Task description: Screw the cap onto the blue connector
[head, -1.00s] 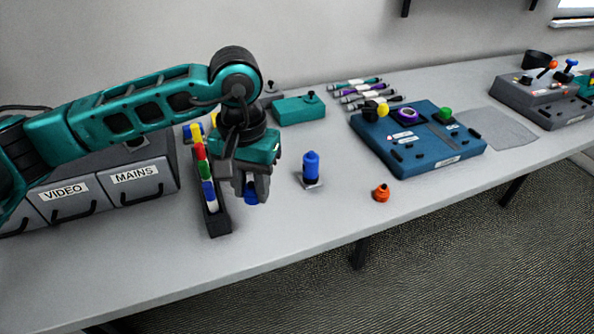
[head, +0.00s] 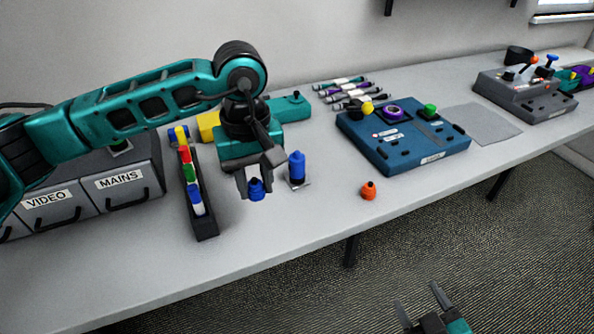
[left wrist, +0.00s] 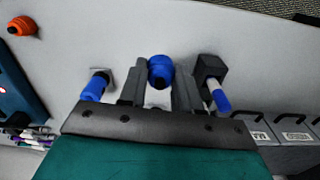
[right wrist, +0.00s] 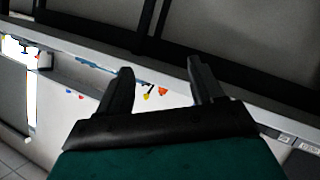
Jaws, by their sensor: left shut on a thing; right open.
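My left gripper (head: 257,182) is shut on a small blue cap (head: 256,190) with a narrow knob and holds it above the table. In the left wrist view the cap (left wrist: 160,68) sits between the two fingertips. The blue connector (head: 297,167) stands upright on a small grey plate, just right of the left gripper and apart from it. It also shows left of the fingers in the left wrist view (left wrist: 94,88). My right gripper (head: 421,302) is open and empty, low in front of the table edge. Its spread fingers (right wrist: 160,72) show in the right wrist view.
A black rack (head: 205,226) of coloured pieces stands left of the left gripper. An orange cap (head: 369,191) lies to the right. A blue panel box (head: 405,152) and several cables (head: 343,90) lie behind. The table front is clear.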

